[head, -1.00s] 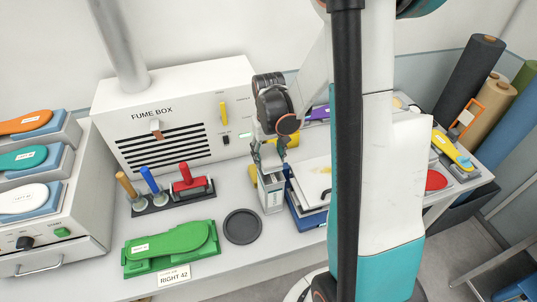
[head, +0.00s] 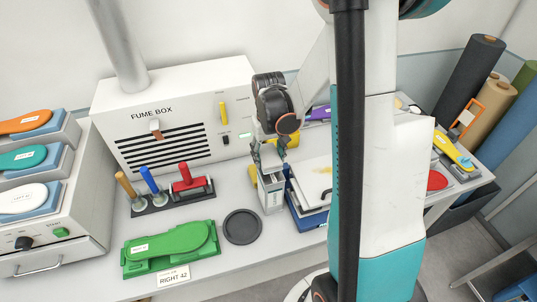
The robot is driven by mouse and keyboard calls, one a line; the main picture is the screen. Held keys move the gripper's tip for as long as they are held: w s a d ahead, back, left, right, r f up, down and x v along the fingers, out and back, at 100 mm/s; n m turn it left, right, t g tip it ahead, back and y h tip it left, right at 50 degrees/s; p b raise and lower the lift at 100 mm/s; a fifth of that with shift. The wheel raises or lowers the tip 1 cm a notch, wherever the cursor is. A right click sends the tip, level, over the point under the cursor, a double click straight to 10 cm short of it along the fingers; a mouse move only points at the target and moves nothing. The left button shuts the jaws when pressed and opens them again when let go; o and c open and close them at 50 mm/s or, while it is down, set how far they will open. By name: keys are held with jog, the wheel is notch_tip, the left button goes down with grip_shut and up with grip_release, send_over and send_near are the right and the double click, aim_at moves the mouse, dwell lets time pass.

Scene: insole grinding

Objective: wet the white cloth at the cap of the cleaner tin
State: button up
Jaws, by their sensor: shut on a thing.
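The cleaner tin (head: 272,194) is a grey-white upright can with a label, standing on the bench right of the round dark disc. My gripper (head: 269,165) points down right over the tin's top, with its fingers close around the cap area. It is shut on the white cloth, of which almost nothing can be made out between the fingers. The tin's cap is hidden by the fingers, and I cannot tell whether the cloth touches it.
The dark disc (head: 242,227), green insole mould (head: 170,245) and stamp rack with a red-handled tool (head: 188,182) lie left. The fume box (head: 185,110) stands behind. My arm hides the bench's middle right.

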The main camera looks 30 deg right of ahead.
aim_at(269, 154)
dwell(0.3)
jog(key=shift+r+p, duration=2.15)
jog(key=shift+r, duration=1.35)
jog(key=shift+f, duration=0.1)
